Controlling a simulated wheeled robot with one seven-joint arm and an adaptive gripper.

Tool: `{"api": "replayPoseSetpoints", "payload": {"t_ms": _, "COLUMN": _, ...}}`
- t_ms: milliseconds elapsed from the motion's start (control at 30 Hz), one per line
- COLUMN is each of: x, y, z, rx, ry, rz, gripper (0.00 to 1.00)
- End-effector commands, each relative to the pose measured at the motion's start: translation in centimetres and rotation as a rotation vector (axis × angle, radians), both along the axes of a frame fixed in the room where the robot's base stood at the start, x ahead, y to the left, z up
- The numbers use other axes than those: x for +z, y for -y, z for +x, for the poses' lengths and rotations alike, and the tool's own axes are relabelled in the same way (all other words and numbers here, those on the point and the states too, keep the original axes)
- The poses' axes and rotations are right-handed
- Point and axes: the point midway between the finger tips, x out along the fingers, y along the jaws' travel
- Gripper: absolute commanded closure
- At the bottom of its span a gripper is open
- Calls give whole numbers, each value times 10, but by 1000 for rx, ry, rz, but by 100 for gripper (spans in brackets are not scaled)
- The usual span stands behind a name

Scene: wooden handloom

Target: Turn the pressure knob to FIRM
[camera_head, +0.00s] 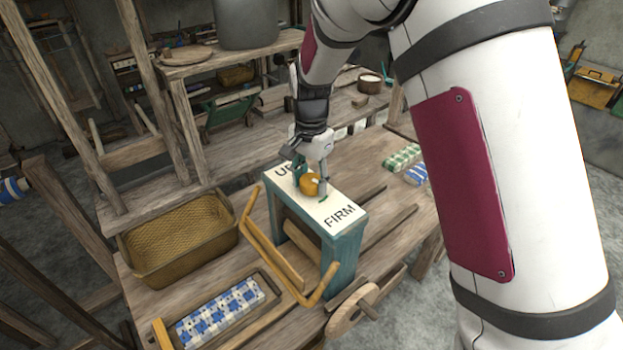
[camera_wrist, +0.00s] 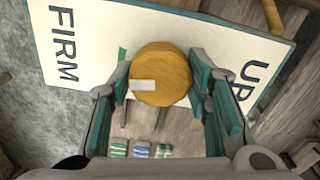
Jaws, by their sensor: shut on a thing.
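The round orange-yellow pressure knob (camera_head: 309,185) sits on the white top plate (camera_head: 338,201) of a teal frame. The plate reads FIRM at the near right end and UP, partly hidden, at the far left. My gripper (camera_head: 312,178) reaches down from above and is shut on the knob. In the wrist view the knob (camera_wrist: 170,68) lies between the two teal finger pads (camera_wrist: 160,78). Its white mark (camera_wrist: 143,85) lies towards the lower left, on the FIRM side. A small green mark (camera_wrist: 122,54) shows on the plate (camera_wrist: 95,45), left of the knob.
A yellow bent bar (camera_head: 270,255) runs along the frame's front. A woven basket (camera_head: 180,240) and a tray with blue-checked cloth (camera_head: 222,312) stand to the left. A wooden wheel (camera_head: 352,310) is at the near edge. Folded cloths (camera_head: 402,158) lie behind, on the right.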

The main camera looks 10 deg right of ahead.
Motion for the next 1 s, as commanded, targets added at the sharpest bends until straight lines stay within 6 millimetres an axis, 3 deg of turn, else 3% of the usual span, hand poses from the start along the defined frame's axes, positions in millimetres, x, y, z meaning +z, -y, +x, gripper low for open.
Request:
{"api": "replayPoseSetpoints", "payload": {"t_ms": 300, "x": 0, "y": 0, "z": -1, "rx": -109, "ry": -1, "rz": 0, "gripper": 84}}
{"api": "replayPoseSetpoints", "payload": {"t_ms": 800, "x": 0, "y": 0, "z": 0, "rx": -126, "ry": -1, "rz": 0, "gripper": 84}}
{"api": "replayPoseSetpoints", "payload": {"t_ms": 833, "x": 0, "y": 0, "z": 0, "rx": -126, "ry": -1, "rz": 0, "gripper": 54}}
{"api": "replayPoseSetpoints", "payload": {"t_ms": 900, "x": 0, "y": 0, "z": 0, "rx": -126, "ry": -1, "rz": 0, "gripper": 38}}
{"api": "replayPoseSetpoints", "payload": {"t_ms": 1000, "x": 0, "y": 0, "z": 0, "rx": -125, "ry": -1, "rz": 0, "gripper": 36}}
